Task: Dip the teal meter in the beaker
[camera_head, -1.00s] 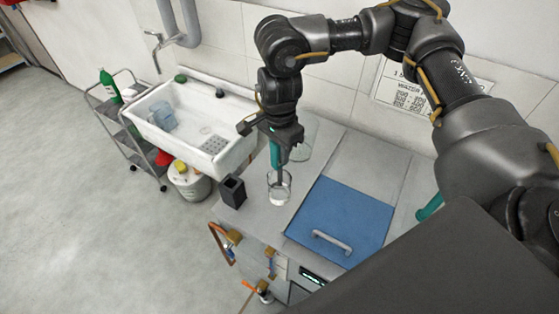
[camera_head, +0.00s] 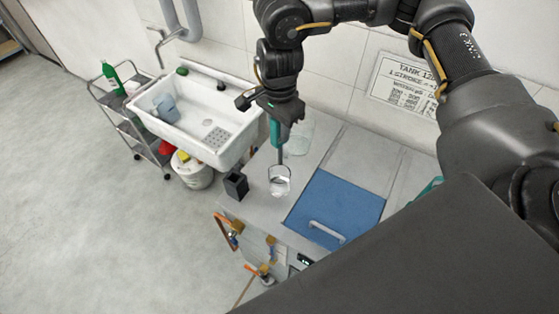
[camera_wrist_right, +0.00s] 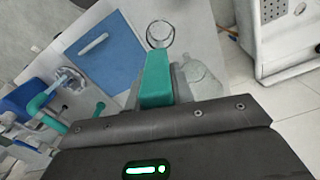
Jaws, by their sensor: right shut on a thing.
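The teal meter (camera_head: 276,134) is upright, its grey probe pointing down. My right gripper (camera_head: 277,105) is shut on its upper part. The clear glass beaker (camera_head: 279,186) stands on the grey counter, under the meter. The probe tip appears at about the beaker's rim; whether it is inside is hard to tell. In the right wrist view, the teal meter (camera_wrist_right: 156,82) extends from the gripper toward the beaker's round rim (camera_wrist_right: 160,34). My left gripper is not in view.
A black square holder (camera_head: 236,185) stands left of the beaker, and a clear glass vessel (camera_head: 301,137) behind it. A blue lid (camera_head: 337,205) with a handle lies to the right. A white sink (camera_head: 226,115) and a grey cart (camera_head: 147,140) are farther left.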

